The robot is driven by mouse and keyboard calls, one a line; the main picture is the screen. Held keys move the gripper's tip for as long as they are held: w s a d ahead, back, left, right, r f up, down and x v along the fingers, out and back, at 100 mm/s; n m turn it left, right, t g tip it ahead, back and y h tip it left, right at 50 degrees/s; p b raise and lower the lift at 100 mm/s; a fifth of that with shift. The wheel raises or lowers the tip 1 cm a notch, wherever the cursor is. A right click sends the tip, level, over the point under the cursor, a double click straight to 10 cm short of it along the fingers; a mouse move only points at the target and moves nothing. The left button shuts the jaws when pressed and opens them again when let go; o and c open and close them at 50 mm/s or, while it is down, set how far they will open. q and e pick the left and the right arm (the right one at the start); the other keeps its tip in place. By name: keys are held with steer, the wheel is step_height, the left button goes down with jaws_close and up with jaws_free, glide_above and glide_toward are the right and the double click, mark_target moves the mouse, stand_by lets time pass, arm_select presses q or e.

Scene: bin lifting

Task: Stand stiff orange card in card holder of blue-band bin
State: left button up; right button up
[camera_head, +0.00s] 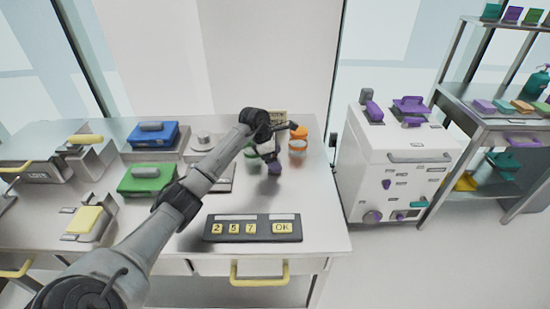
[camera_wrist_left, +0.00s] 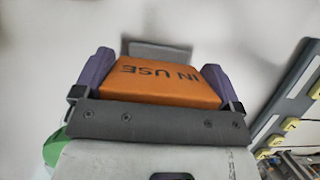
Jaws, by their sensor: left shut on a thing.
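The orange card (camera_wrist_left: 158,82), marked "IN USE", is between the purple fingers of my left gripper (camera_wrist_left: 155,78) in the left wrist view. The gripper is shut on it. In the head view my left gripper (camera_head: 274,168) points down over the bench's right part; the card cannot be made out there. A grey plate (camera_wrist_left: 160,50) shows just beyond the card; I cannot tell what it belongs to. I cannot make out a blue-band bin or its card holder in either view. My right gripper is not in view.
On the bench (camera_head: 310,215) stand a blue-topped box (camera_head: 152,138), a green-topped box (camera_head: 147,180), an orange-lidded jar (camera_head: 298,143) and a dark panel (camera_head: 252,228) marked 2, 5, 7, OK. A white cabinet (camera_head: 360,185) and a shelf rack (camera_head: 480,100) stand at right.

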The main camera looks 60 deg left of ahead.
arm_select(q)
steer(key=shift+f, duration=0.2)
steer(key=o, duration=0.7)
steer(key=shift+c, duration=0.2)
steer(key=shift+s+r, duration=0.15)
steer(key=shift+r, duration=0.45)
steer(key=p+v, duration=0.2)
steer(key=v, duration=0.8)
steer(key=shift+r, duration=0.15)
steer(key=shift+s+a+r, duration=0.1)
steer(key=shift+a+r, duration=0.05)
steer(key=shift+r, duration=0.2)
steer(key=shift+c, duration=1.4)
steer(key=c, duration=0.7)
